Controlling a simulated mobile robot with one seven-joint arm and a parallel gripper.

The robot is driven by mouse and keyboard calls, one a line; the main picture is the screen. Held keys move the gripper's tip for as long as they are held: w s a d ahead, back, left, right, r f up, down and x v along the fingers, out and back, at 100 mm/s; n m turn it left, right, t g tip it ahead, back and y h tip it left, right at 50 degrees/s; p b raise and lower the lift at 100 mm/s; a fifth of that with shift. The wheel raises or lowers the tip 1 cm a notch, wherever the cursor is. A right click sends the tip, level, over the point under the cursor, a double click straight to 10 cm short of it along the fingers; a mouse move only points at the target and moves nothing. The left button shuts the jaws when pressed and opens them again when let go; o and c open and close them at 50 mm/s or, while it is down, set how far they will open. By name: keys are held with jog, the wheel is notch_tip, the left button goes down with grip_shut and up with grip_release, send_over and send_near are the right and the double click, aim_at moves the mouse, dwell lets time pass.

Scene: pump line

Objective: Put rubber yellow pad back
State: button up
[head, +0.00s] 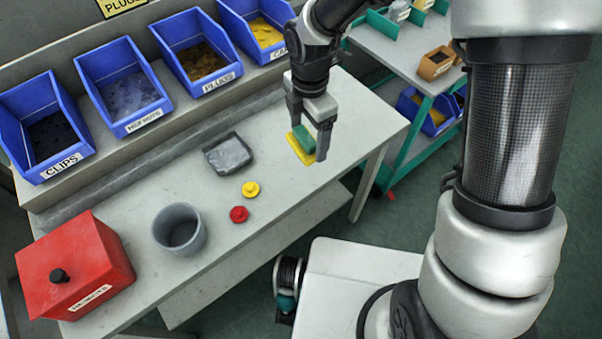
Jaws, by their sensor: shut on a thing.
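A thin, flat yellow pad (301,152) is at the right part of the grey bench, below my gripper. A green block (304,136) sits directly over it; I cannot tell whether the two are one piece. My gripper (309,138) points down with its fingers on either side of the green block and is shut on it. The right finger hides part of the block and pad. I cannot tell whether the pad touches the bench or is held just above it.
The bench (215,230) also holds a grey tray (228,153), yellow (250,188) and red (238,214) knobs, a grey cup (180,229) and a red box (73,264). Several blue bins (43,128) line the back. A green-framed shelf (415,60) stands at the right.

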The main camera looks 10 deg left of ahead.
aim_at(303, 149)
jog(key=shift+s+a+n, duration=0.2)
jog(key=shift+a+n, duration=0.2)
jog(key=shift+n, duration=0.2)
notch_tip(303, 149, down, 5)
jog(key=shift+a+f+b, duration=0.1)
jog(key=shift+b, duration=0.3)
jog(key=shift+f, duration=2.2)
jog(key=shift+f+b, duration=0.15)
jog(key=shift+b, duration=0.2)
jog(key=o, duration=0.9)
